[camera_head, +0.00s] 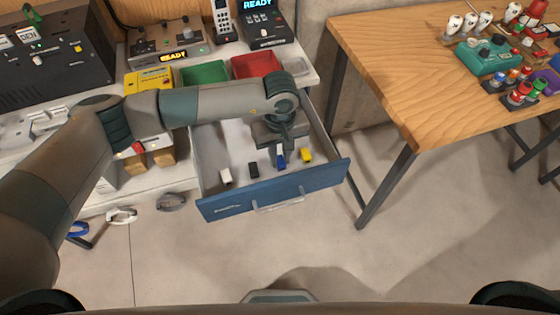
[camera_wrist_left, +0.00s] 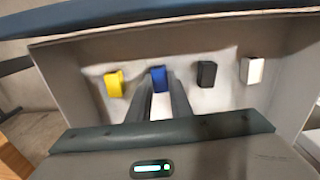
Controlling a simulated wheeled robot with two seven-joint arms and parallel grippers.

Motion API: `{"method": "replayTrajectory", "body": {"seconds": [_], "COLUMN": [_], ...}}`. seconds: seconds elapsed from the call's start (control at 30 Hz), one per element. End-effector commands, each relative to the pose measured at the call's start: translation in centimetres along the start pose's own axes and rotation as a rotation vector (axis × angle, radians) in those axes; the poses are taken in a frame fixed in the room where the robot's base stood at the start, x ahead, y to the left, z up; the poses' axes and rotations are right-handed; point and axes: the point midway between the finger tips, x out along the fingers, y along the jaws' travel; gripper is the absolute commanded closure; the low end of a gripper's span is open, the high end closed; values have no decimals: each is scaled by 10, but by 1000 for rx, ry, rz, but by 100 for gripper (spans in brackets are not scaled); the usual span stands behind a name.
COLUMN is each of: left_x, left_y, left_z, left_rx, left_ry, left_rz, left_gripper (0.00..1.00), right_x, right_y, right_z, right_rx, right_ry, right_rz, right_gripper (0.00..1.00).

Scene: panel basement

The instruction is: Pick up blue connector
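The blue connector (camera_wrist_left: 158,78) stands in the open drawer, in a row with other connectors; in the head view (camera_head: 281,160) my gripper partly covers it. My left gripper (camera_wrist_left: 159,88) reaches down into the drawer, with its two fingers on either side of the blue connector. A gap with pale drawer floor shows between the fingers, so it looks open; whether a finger touches the connector is unclear. In the head view the left gripper (camera_head: 284,145) is right above the connector. My right gripper is in neither view.
A yellow connector (camera_head: 306,155) stands close to the right of the blue one. A black connector (camera_head: 253,170) and a white connector (camera_head: 225,176) stand to the left. The blue drawer front (camera_head: 275,190) and side walls surround them. A wooden table (camera_head: 390,65) stands at the right.

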Motion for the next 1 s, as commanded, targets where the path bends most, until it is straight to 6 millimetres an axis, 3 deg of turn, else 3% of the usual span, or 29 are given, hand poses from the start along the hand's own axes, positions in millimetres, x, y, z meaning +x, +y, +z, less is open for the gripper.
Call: {"method": "replayTrajectory", "body": {"seconds": [0.57,0.77,1.0], "left_x": [-6,-27,-69], "left_y": [1,1,1], "left_z": [0,-1,-1], "left_rx": [0,2,1], "left_ry": [1,3,3], "left_rz": [2,3,3], "left_gripper": [100,100,100], "right_x": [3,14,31], "right_y": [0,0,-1], "right_z": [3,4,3], "right_rx": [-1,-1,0], "right_ry": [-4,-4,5], "right_rz": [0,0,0], "right_gripper": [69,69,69]}}
